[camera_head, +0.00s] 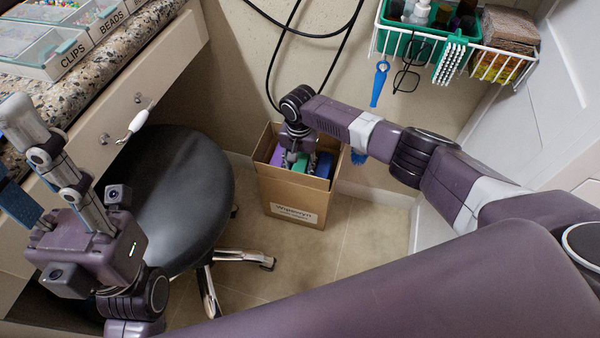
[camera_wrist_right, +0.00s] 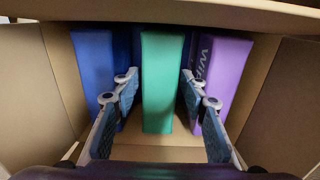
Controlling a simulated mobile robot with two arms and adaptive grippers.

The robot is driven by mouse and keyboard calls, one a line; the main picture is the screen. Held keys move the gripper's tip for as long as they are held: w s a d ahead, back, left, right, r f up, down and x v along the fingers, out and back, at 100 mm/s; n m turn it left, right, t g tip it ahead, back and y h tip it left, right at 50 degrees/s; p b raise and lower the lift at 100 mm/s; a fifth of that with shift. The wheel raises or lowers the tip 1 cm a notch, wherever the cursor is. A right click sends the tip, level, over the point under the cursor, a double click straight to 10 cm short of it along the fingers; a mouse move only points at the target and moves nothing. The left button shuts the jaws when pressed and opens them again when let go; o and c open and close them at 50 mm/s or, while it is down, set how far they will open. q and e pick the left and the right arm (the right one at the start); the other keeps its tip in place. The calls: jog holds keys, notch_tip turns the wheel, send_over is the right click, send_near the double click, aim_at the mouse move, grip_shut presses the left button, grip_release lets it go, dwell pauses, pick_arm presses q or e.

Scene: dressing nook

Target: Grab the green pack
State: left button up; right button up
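The green pack (camera_wrist_right: 163,85) stands upright in the cardboard box (camera_head: 291,201), between a blue pack (camera_wrist_right: 97,70) and a purple pack (camera_wrist_right: 224,75). It also shows in the head view (camera_head: 300,162), partly hidden by my gripper. My right gripper (camera_wrist_right: 160,85) reaches down into the box. Its fingers are open, one on each side of the green pack, in the gaps beside its neighbours. I cannot tell whether either finger touches it. My left gripper (camera_head: 22,160) looks open and empty at the left edge, away from the box.
A black round stool (camera_head: 172,190) stands left of the box. A granite counter (camera_head: 110,55) with labelled trays is at upper left. A wire rack with a green bin (camera_head: 392,40) hangs at upper right. Black cables (camera_head: 290,28) hang behind the box. The box walls are close around my right gripper.

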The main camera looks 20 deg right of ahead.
grip_shut()
jog(key=shift+r, duration=0.1)
